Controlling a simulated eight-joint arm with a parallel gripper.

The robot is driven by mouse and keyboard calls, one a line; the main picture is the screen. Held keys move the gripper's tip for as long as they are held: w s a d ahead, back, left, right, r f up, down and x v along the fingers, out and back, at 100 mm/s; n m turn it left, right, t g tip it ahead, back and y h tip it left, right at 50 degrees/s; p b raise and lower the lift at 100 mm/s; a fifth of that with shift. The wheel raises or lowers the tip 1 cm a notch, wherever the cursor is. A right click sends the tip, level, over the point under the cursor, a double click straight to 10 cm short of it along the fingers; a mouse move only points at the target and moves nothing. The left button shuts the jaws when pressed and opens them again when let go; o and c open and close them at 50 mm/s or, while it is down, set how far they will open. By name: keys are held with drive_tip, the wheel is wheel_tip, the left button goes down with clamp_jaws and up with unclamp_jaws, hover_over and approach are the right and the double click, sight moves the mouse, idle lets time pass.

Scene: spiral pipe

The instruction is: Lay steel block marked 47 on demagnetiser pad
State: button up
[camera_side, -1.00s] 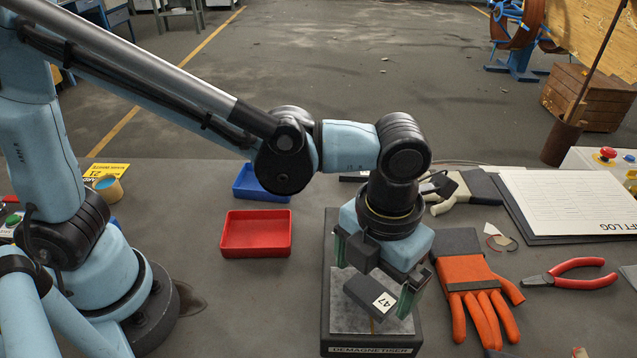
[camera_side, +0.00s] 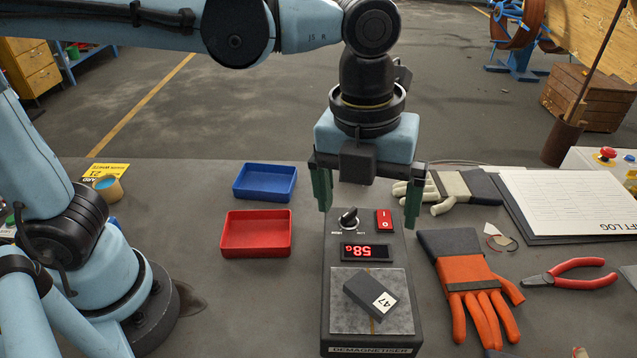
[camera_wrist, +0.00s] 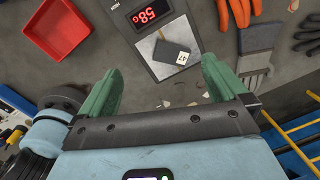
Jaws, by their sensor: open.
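The dark steel block (camera_side: 365,292) with a white label reading 47 lies flat on the grey pad (camera_side: 343,318) of the demagnetiser (camera_side: 333,270). It sits at a slant to the pad's edges, within the pad. It also shows in the wrist view (camera_wrist: 168,53), on the pad there (camera_wrist: 187,69). The demagnetiser's red display reads 58G. My gripper (camera_side: 367,205) is open and empty, raised above the back of the demagnetiser, clear of the block. Its green fingers are wide apart in the wrist view (camera_wrist: 160,92).
A red tray (camera_side: 256,251) and a blue tray (camera_side: 264,196) stand left of the demagnetiser. Orange gloves (camera_side: 470,290), red pliers (camera_side: 572,272) and a clipboard (camera_side: 570,200) lie to the right. A pale work glove (camera_side: 440,190) lies behind. The bench between the trays and my base is clear.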

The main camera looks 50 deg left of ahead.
drive_tip(key=a+f+n+t, duration=0.2)
drive_tip(key=a+n, duration=0.8)
drive_tip(key=n, duration=0.5)
drive_tip(key=a+f+n+t, duration=0.2)
drive_tip(key=a+n+t, duration=0.2)
drive_tip(key=a+n, duration=0.7)
drive_tip(key=n, duration=0.4)
drive_tip(key=shift+f+n+y, duration=0.3)
drive_tip(key=shift+f, duration=0.1)
